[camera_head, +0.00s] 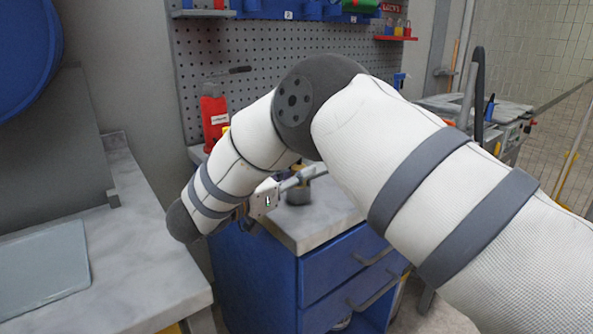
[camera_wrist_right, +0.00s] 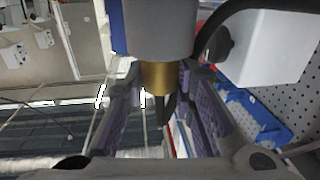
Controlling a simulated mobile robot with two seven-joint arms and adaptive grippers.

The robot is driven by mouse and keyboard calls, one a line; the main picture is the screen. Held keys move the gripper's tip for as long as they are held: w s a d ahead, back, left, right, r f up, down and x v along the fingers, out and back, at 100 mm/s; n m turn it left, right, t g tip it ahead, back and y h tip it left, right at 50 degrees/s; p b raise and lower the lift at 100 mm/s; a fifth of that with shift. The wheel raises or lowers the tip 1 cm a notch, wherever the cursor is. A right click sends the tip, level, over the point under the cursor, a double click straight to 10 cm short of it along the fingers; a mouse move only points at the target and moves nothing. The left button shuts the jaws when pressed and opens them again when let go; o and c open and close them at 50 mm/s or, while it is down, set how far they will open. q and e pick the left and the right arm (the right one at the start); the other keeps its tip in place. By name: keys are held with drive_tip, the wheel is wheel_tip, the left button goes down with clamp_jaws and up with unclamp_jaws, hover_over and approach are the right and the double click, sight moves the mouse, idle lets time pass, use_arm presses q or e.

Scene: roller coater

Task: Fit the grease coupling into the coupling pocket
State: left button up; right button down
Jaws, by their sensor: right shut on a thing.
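In the right wrist view, my right gripper (camera_wrist_right: 158,98) has its two purple-padded fingers on either side of a brass collar below a smooth grey cylinder. This brass and grey part, the grease coupling (camera_wrist_right: 158,76), is held between the fingers. In the head view, my right arm reaches across from the right and bends down to the left. My right gripper (camera_head: 296,180) shows small beyond the wrist, above the grey worktop, close to a short dark grey cylindrical piece (camera_head: 298,195). I cannot tell the coupling pocket for certain. My left gripper is out of view.
A blue drawer cabinet (camera_head: 345,265) carries the grey worktop (camera_head: 335,215). A red bottle (camera_head: 213,115) stands behind, before the pegboard (camera_head: 230,55). A bench (camera_head: 130,270) with a pale flat panel (camera_head: 42,268) is at left. A white box (camera_wrist_right: 262,45) sits near the coupling.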

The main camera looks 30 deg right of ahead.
sight(293, 173)
drive_tip(key=shift+f, duration=0.2)
drive_tip(key=c, duration=1.4)
unclamp_jaws()
drive_tip(key=shift+o, duration=0.3)
drive_tip(key=shift+r, duration=0.25)
drive_tip(key=v, duration=0.6)
drive_tip(key=shift+a+f+b, duration=0.2)
drive_tip(key=shift+a+b, duration=0.05)
drive_tip(key=shift+b, duration=0.1)
drive_tip(key=shift+s+a+r, duration=0.15)
drive_tip(key=shift+a, duration=0.3)
